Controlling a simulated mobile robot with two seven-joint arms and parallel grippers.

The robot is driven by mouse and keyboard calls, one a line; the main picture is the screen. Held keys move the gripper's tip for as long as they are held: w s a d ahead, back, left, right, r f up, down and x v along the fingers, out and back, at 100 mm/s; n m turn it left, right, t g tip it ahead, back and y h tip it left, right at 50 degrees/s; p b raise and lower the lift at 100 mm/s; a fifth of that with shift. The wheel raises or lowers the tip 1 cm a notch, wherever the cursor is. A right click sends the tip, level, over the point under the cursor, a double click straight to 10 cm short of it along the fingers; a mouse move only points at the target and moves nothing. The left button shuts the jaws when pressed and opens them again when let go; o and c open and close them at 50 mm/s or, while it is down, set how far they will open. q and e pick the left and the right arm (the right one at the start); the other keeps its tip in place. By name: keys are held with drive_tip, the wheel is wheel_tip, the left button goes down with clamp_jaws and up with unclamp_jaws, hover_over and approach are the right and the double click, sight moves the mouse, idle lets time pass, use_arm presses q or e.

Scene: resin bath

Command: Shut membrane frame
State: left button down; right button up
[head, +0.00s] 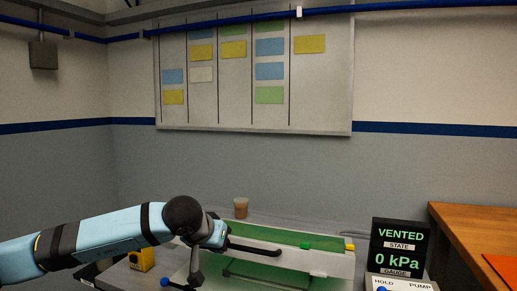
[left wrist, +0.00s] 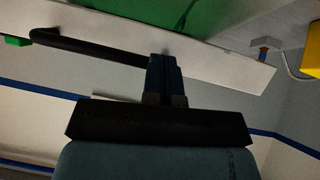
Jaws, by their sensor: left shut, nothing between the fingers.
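The membrane frame (head: 335,262) is a long pale panel with a green sheet and a black bar handle (head: 255,248) on its face. It looks raised, with a green surface (head: 275,278) below it. My left gripper (head: 226,241) is at the left end of the handle, partly hidden by its own wrist. In the left wrist view, my left gripper (left wrist: 166,62) is shut, with its tips at the end of the handle (left wrist: 90,47), against or just in front of the frame (left wrist: 225,60). I cannot tell whether they touch. My right gripper is not in view.
A yellow device (head: 142,259) stands left of the bath and a brown cup (head: 241,207) behind it. A display (head: 399,246) reading VENTED, 0 kPa stands to the right, above a HOLD and PUMP panel (head: 400,285). A wooden table (head: 470,230) is at the far right.

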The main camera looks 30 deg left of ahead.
use_arm(q)
drive_tip(key=f+b, duration=0.2)
drive_tip(key=f, duration=0.2)
drive_tip(key=s+f+b, duration=0.1)
drive_tip(key=f+b, duration=0.2)
drive_tip(key=f, duration=0.1)
drive_tip(key=s+f+b, duration=0.1)
drive_tip(key=f+b, duration=0.1)
drive_tip(key=f, duration=0.1)
drive_tip(key=shift+s+d+f+b, duration=0.15)
drive_tip(key=shift+d+f+b, duration=0.1)
drive_tip(key=shift+f+b, duration=0.15)
drive_tip(key=shift+f, duration=0.35)
drive_tip(key=shift+s+f, duration=0.1)
drive_tip(key=shift+f, duration=0.05)
drive_tip(key=shift+d+b, duration=0.1)
drive_tip(key=shift+b, duration=0.2)
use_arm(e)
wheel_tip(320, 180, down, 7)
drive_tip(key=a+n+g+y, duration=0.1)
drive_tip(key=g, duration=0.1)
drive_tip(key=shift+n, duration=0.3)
use_arm(q)
drive_tip(key=shift+s+f, duration=0.1)
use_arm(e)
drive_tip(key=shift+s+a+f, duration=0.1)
